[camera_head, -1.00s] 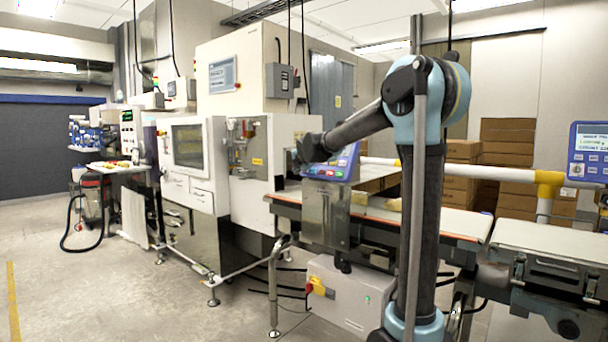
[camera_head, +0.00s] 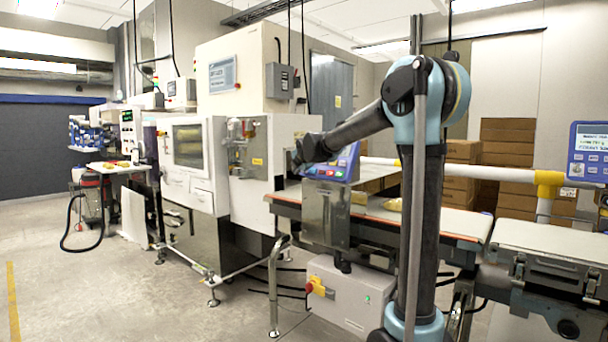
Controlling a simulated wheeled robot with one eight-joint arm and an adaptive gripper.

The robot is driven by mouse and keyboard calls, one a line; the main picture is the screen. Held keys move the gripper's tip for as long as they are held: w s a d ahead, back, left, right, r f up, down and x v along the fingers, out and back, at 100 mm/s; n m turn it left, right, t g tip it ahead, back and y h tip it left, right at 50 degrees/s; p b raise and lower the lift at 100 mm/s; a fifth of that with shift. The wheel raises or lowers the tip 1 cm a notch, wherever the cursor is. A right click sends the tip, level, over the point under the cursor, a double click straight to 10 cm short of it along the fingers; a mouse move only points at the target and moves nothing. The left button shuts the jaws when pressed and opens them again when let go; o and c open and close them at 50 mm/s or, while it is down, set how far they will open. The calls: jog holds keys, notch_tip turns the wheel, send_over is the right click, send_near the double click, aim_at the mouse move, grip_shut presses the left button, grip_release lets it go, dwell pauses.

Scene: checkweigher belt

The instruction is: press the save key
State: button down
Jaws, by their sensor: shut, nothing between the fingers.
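The blue control panel (camera_head: 334,166) stands on a metal post beside the belt, near the middle of the view. It has a small lit screen and several coloured keys along its lower part. The save key's label is too small to read, so I cannot tell which key it is. My gripper (camera_head: 296,160) is shut and empty, at the panel's left edge. My wrist and forearm cover the panel's upper left part. I cannot tell whether the fingertips touch the panel.
The conveyor belt (camera_head: 452,219) runs to the right behind my arm, with pale packages (camera_head: 393,204) on it. A second blue display (camera_head: 588,153) stands at the far right. A grey box with a red-and-yellow switch (camera_head: 319,287) sits below.

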jog(key=shift+w+d+f, duration=0.3)
jog(key=shift+w+d, duration=0.15)
jog(key=shift+w, duration=0.05)
dwell(1.0)
jog(key=shift+s, duration=0.1)
dwell(0.3)
jog(key=shift+s+a+r, duration=0.4)
jog(key=shift+s+a, duration=0.05)
jog(key=shift+s, duration=0.05)
jog(key=shift+s+a+r, duration=0.6)
jog(key=shift+s+a, duration=0.1)
jog(key=shift+s, duration=0.2)
jog(key=shift+s+a+r, duration=0.55)
jog(key=shift+s+a, duration=0.15)
jog(key=shift+s, duration=0.15)
jog(key=s+a+r, duration=0.1)
jog(key=s+a, duration=0.1)
jog(key=s+a+r, duration=0.1)
jog(key=s, duration=0.1)
jog(key=shift+s+a+r, duration=0.1)
jog(key=shift+r, duration=0.25)
